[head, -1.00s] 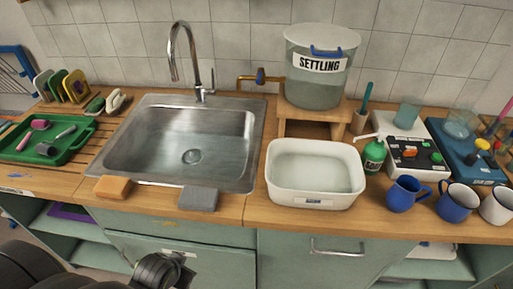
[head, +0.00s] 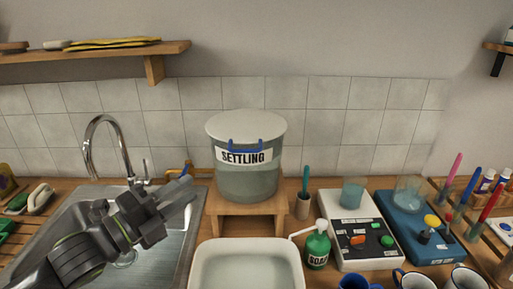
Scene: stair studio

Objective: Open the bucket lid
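The bucket (head: 248,183) is a translucent grey tub labelled SETTLING, upright on a small wooden stand. Its pale lid (head: 246,126) lies flat across the top and looks closed. A blue handle or clip (head: 246,146) sits at the lid's front edge, above the label. My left gripper (head: 188,184) is left of the bucket and lower than the lid, over the sink's right side. Its fingers point right toward the bucket, look apart, and hold nothing visible. My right gripper is not in view.
The wooden stand (head: 246,208) is behind a white basin (head: 248,268). The faucet (head: 110,140) rises at the left. A cup with a teal brush (head: 303,205), a green soap bottle (head: 316,248) and bench devices (head: 358,230) stand right. A wall shelf (head: 95,55) is upper left.

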